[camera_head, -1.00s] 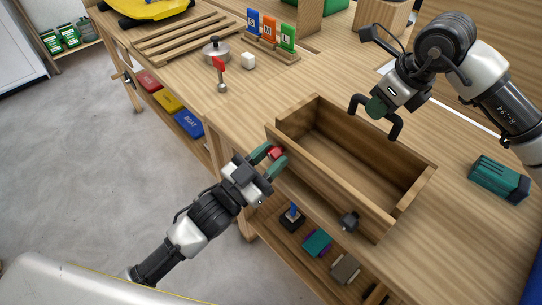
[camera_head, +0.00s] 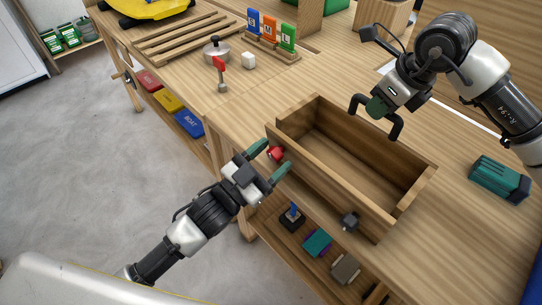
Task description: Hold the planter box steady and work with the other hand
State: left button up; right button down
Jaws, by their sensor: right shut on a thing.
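The wooden planter box (camera_head: 335,182) is a long open trough on the workbench, empty inside as far as I see. My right gripper (camera_head: 377,108) is at its far long side, shut on a black curved handle (camera_head: 396,130) there. A small red piece (camera_head: 276,154) sits at the near wall of the box, towards its left end. My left gripper (camera_head: 269,160) is beside it, with its teal fingers spread apart, just in front of the red piece. A dark knob-like piece (camera_head: 349,221) is on the same near wall, further right.
A teal-and-black block (camera_head: 499,180) lies on the bench (camera_head: 452,235) at the right. The shelf below holds several small items.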

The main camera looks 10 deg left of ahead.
pick_arm(q)
jog(key=shift+s, duration=0.1)
jog(key=v, duration=1.2)
notch_tip(320, 180, up, 7)
dwell(0.7)
jog(key=v, duration=0.6)
jog(key=shift+s+a, duration=0.2)
jog(key=shift+a, duration=0.15)
pick_arm(e)
jog(key=c, duration=1.1)
grip_release()
pick_arm(q)
jog(key=shift+f, duration=0.15)
jog(key=shift+r+p, duration=1.9)
pick_arm(e)
jog(key=shift+v, duration=4.05)
